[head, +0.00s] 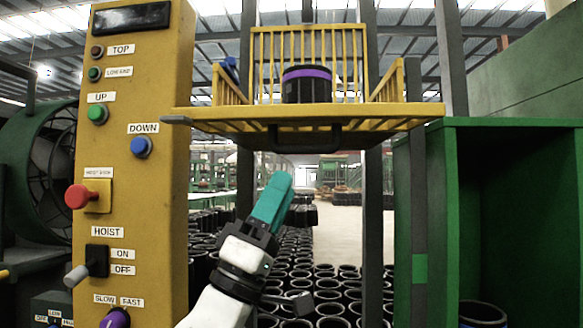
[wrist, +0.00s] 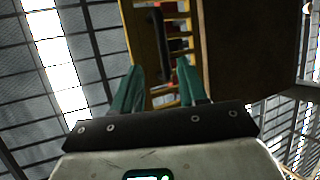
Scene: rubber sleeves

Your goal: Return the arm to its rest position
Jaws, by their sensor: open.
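My gripper (head: 277,190) is raised in the middle of the head view, below the yellow hoist platform (head: 300,112). Its teal fingers point up and slightly right. In the wrist view my gripper (wrist: 158,85) shows two teal fingers spread apart with nothing between them. In the head view a black rubber sleeve (head: 307,85) with a purple band stands upright on the platform.
A yellow control panel (head: 150,200) with buttons, a red knob and a HOIST lever (head: 77,274) stands at the left. A green cabinet (head: 430,190) stands at the right, with a dark sleeve (head: 482,312) low inside it. Several black sleeves (head: 300,262) cover the floor behind my arm.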

